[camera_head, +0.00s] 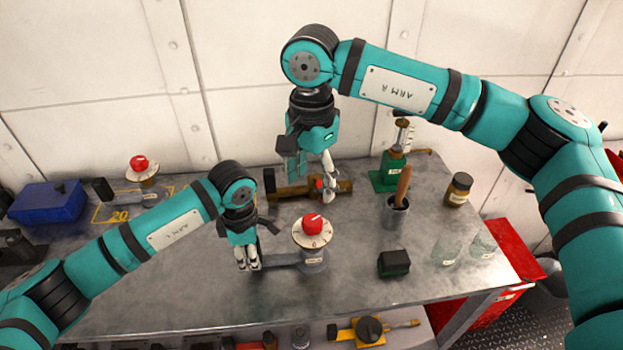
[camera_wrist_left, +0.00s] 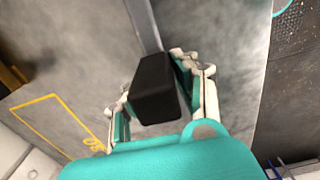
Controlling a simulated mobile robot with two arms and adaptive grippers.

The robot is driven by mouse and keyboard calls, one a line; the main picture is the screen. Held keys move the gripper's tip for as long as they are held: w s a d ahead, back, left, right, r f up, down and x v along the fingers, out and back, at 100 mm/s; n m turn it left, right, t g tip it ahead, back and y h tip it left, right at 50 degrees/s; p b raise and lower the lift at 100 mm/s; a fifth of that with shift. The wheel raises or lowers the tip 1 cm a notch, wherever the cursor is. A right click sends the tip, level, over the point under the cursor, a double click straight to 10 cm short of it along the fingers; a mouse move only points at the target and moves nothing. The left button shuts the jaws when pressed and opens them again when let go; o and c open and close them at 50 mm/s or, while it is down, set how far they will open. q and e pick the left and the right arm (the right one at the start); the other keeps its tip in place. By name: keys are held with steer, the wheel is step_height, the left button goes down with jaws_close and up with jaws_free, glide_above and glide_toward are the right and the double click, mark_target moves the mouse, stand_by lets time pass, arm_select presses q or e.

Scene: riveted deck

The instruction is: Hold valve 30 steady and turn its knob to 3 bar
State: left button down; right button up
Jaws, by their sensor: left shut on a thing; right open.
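A valve with a red knob (camera_head: 313,224) on a pale round dial (camera_head: 312,235) stands upright at the middle of the bench. Its label is too small to read. A bar runs left from its body to a black grip (camera_wrist_left: 156,88). My left gripper (camera_head: 247,262) is shut on this grip, with a finger on each side of it in the left wrist view. The knob is out of the left wrist view. My right gripper (camera_head: 314,180) is open and empty, above and behind the red knob, apart from it.
Another red-knobbed valve (camera_head: 139,165) stands back left by a yellow outline marked 20 (camera_head: 112,213). A cup (camera_head: 395,215), a black-green block (camera_head: 394,263) and a brown jar (camera_head: 459,189) are to the right.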

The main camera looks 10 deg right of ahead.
arm_select(q)
steer(key=c, duration=0.9)
jaws_free()
